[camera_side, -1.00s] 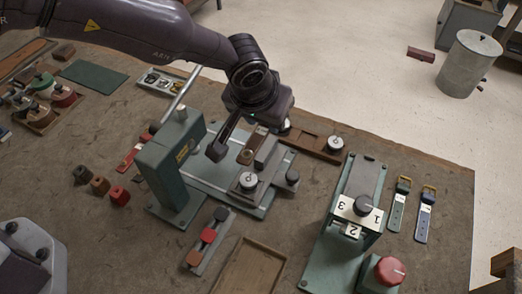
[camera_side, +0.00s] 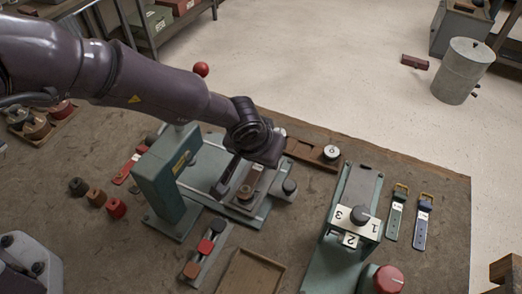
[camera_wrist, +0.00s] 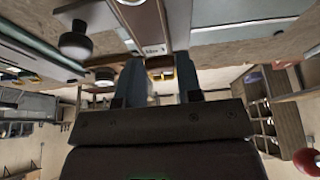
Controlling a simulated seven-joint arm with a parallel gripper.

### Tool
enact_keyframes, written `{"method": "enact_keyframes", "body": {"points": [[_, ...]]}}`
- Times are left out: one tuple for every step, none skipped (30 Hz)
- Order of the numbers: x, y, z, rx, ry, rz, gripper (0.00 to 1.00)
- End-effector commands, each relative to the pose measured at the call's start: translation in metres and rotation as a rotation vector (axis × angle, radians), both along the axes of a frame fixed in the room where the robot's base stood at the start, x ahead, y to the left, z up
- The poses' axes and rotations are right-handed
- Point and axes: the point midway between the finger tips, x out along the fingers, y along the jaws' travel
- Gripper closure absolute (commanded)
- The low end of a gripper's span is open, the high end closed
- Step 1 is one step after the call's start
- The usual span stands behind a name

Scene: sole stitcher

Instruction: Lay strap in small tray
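My gripper (camera_side: 224,186) is over the plate of the green stitching machine (camera_side: 165,175), low beside the clamp block (camera_side: 262,180). In the wrist view its two fingers (camera_wrist: 160,78) stand apart, with no strap seen between them. A green strap (camera_side: 397,212) and a blue strap (camera_side: 423,222), both with gold buckles, lie at the right of the bench. A red strap (camera_side: 125,170) lies left of the machine, partly hidden by it. A shallow tan tray (camera_side: 250,274) sits at the front; I cannot tell if it is the small tray.
A green press with a numbered dial (camera_side: 352,225) and a red button (camera_side: 388,280) stands right of centre. A rack with red and black knobs (camera_side: 208,250) lies in front of the machine. Small spools (camera_side: 97,197) stand at left. A brown holder (camera_side: 305,150) lies behind.

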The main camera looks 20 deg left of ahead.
Motion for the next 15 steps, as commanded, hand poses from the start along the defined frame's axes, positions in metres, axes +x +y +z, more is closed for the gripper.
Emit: {"method": "enact_keyframes", "body": {"points": [[0.0000,-0.0001,-0.0001,0.000,0.000,0.000,0.58],[0.0001,-0.0001,0.0000,0.000,0.000,0.000,0.51],[0.0000,-0.0001,0.0000,0.000,0.000,0.000,0.42],[0.0000,-0.0001,0.0000,0.000,0.000,0.000,0.42],[0.0001,-0.0001,0.0000,0.000,0.000,0.000,0.42],[0.0001,0.0000,0.0001,0.000,0.000,0.000,0.42],[0.0001,0.0000,0.0001,0.000,0.000,0.000,0.42],[0.0001,0.0000,0.0001,0.000,0.000,0.000,0.42],[0.0001,0.0000,0.0001,0.000,0.000,0.000,0.42],[0.0000,0.0000,0.0002,0.000,0.000,0.000,0.42],[0.0000,0.0000,0.0004,0.000,0.000,0.000,0.42],[-0.0003,-0.0001,0.0014,-0.001,0.000,0.000,0.42],[-0.0008,-0.0003,0.0030,-0.001,-0.001,0.000,0.42],[-0.0016,-0.0004,0.0051,-0.001,-0.001,0.000,0.42],[-0.0031,-0.0006,0.0089,-0.001,-0.001,-0.001,0.42]]}}
